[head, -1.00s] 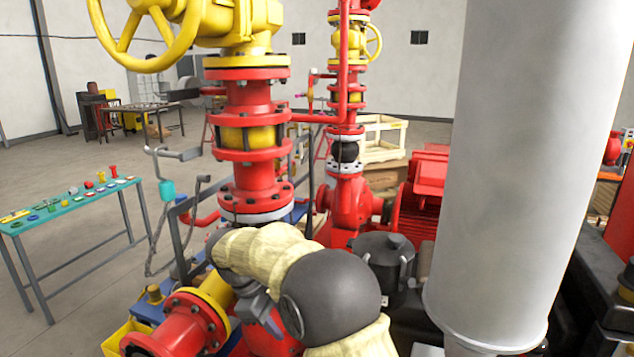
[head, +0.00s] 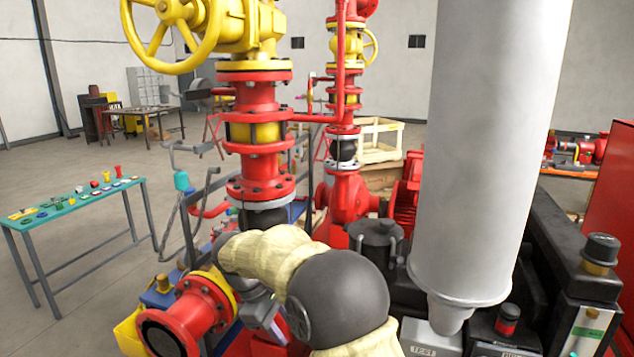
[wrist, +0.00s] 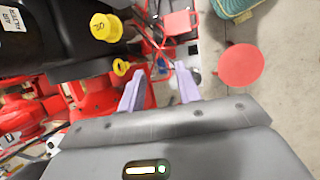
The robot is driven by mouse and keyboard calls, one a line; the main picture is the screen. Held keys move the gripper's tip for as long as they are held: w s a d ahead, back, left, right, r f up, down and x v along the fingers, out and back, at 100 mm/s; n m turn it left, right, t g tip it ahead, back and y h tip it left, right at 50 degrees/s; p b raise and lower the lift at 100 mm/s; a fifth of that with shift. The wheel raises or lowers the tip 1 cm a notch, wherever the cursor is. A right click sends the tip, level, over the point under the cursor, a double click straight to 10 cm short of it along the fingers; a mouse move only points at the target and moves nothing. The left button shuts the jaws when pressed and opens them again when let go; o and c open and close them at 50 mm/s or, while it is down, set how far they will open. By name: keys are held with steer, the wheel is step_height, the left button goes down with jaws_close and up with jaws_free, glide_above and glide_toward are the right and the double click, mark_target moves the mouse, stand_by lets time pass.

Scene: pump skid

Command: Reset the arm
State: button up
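My arm, with a cream sleeve and a dark grey rounded joint, reaches into the lower middle of the head view in front of the red pump pipework (head: 262,185). My gripper (wrist: 160,88) shows in the wrist view with its two pale purple fingers spread apart and nothing visible between them. In the head view the gripper is mostly hidden behind the arm. In the wrist view a yellow cap (wrist: 106,27) and a small yellow ring (wrist: 121,67) lie beyond the left finger, and a red disc (wrist: 240,66) lies to the right over the floor.
A large pale grey cylinder (head: 490,130) stands close on the right. A yellow handwheel valve (head: 170,30) is at upper left, and a flanged red pipe end (head: 180,318) at lower left. A teal-topped table (head: 75,205) holds small parts. Floor between table and skid is clear.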

steer(key=s+d+f+m+t+y, duration=0.1)
steer(key=s+d+f+m+y, duration=0.1)
steer(key=s+d+m, duration=0.5)
steer(key=s+d+f+m+t+y+b, duration=0.1)
steer(key=s+d+f+m, duration=0.4)
steer(key=s+d, duration=0.5)
steer(key=d+m+y, duration=0.1)
steer(key=d, duration=0.4)
steer(key=shift+s+d+m+y, duration=0.15)
steer(key=shift+d+m+y, duration=0.15)
steer(key=shift+m+y, duration=0.1)
